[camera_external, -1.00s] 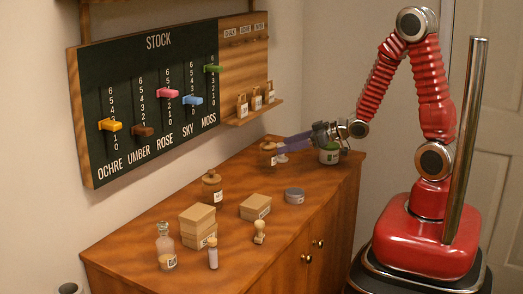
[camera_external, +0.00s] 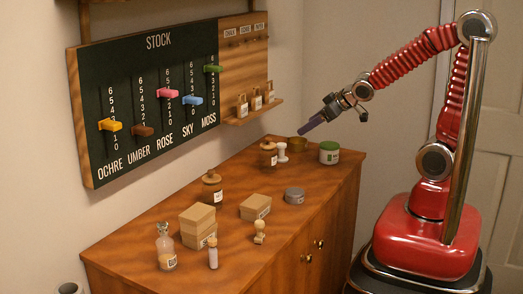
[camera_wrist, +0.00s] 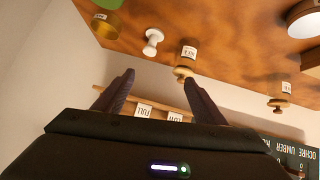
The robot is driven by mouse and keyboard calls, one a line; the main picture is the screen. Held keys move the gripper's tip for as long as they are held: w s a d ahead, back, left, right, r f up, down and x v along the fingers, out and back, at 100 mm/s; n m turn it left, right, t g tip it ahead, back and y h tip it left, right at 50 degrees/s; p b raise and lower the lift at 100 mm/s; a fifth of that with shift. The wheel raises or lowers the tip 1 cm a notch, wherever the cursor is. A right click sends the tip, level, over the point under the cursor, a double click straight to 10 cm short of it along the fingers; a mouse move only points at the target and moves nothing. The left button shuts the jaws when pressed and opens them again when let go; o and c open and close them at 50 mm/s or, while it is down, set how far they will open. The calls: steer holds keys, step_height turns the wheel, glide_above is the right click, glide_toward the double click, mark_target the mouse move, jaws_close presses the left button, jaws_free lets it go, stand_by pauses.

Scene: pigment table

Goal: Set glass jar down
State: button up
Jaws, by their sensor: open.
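A brown glass jar with a cork-coloured lid and white label (camera_external: 269,155) stands upright on the back part of the wooden table (camera_external: 285,225). It also shows upside down in the wrist view (camera_wrist: 189,54). My gripper (camera_external: 309,126) is up in the air to the right of the jar and above it, clear of it. Its two purple fingers (camera_wrist: 159,92) are spread apart with nothing between them. A similar brown jar (camera_external: 212,190) stands nearer the front, and a clear bottle (camera_external: 165,248) stands at the front left.
A white spool-shaped piece (camera_external: 282,152) stands close beside the jar. A brass dish (camera_external: 303,142) and a green-lidded jar (camera_external: 329,153) are to the right. Boxes (camera_external: 197,220), a grey tin (camera_external: 294,196) and a stamp (camera_external: 259,232) occupy the front. The stock board (camera_external: 150,95) hangs behind.

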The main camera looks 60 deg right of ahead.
steer(key=s+a+r+g, duration=0.2)
steer(key=s+a, duration=0.1)
steer(key=s, duration=0.6)
steer(key=s+a+r+g+y, duration=0.1)
steer(key=s+a+r+g, duration=0.1)
steer(key=s, duration=0.7)
steer(key=shift+a+r+m, duration=0.3)
steer(key=shift+a+r, duration=0.35)
steer(key=shift+r, duration=0.2)
